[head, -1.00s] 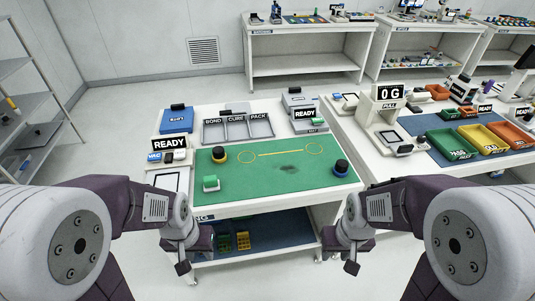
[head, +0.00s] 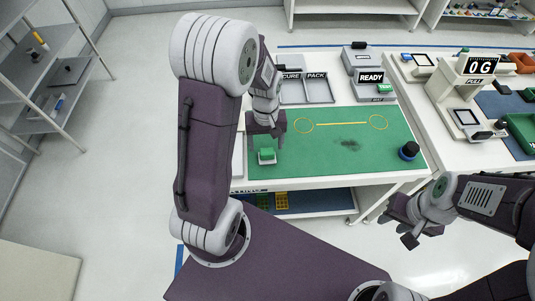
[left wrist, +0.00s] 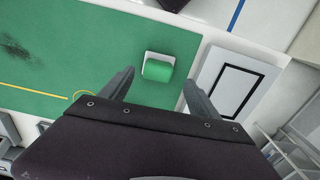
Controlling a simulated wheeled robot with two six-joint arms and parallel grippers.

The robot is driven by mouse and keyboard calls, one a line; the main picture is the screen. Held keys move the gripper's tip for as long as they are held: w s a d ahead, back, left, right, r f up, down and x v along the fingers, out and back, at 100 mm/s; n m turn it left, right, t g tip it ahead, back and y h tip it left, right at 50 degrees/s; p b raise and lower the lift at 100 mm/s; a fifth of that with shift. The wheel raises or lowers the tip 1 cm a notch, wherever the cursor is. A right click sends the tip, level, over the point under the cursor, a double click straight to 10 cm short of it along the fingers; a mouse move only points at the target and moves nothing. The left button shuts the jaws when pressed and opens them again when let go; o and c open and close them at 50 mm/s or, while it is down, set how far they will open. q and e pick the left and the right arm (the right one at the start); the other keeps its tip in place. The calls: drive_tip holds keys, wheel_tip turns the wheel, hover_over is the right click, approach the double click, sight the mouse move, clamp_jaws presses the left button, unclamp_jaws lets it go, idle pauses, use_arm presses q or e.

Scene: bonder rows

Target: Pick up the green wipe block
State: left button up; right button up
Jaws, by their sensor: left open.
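The green wipe block (head: 267,155), with a green top and a white base, lies on the green mat (head: 330,160) near its front left corner. In the left wrist view the block (left wrist: 157,68) shows ahead, between the lines of the two fingers and apart from them. My left gripper (head: 266,136) is open and empty, above the mat just behind the block in the head view. My right gripper (head: 398,229) is empty, its fingers apart, off the front right of the bench.
Grey trays (head: 317,90) and a READY sign (head: 369,77) are behind the mat. The mat's middle is clear but for a dark smudge.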

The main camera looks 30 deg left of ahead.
sight(267, 151)
use_arm(q)
drive_tip(key=shift+w+a+f, duration=0.15)
drive_tip(key=shift+f, duration=0.1)
drive_tip(key=f, duration=0.3)
drive_tip(key=shift+s+d+f, duration=0.2)
drive_tip(key=shift+d+f, duration=0.15)
drive_tip(key=shift+f, duration=0.4)
drive_tip(key=shift+w+a+f, duration=0.1)
drive_tip(key=shift+w+f, duration=0.05)
drive_tip(key=shift+w, duration=0.05)
drive_tip(key=c, duration=1.5)
drive_tip(key=shift+r, duration=2)
drive_tip(key=w+d+r, duration=0.2)
drive_tip(key=w, duration=0.1)
drive_tip(key=w+d+r, duration=0.2)
drive_tip(key=w, duration=0.1)
drive_tip(key=w+d+r, duration=0.3)
drive_tip(key=shift+w+r, duration=0.1)
drive_tip(key=shift+w, duration=0.05)
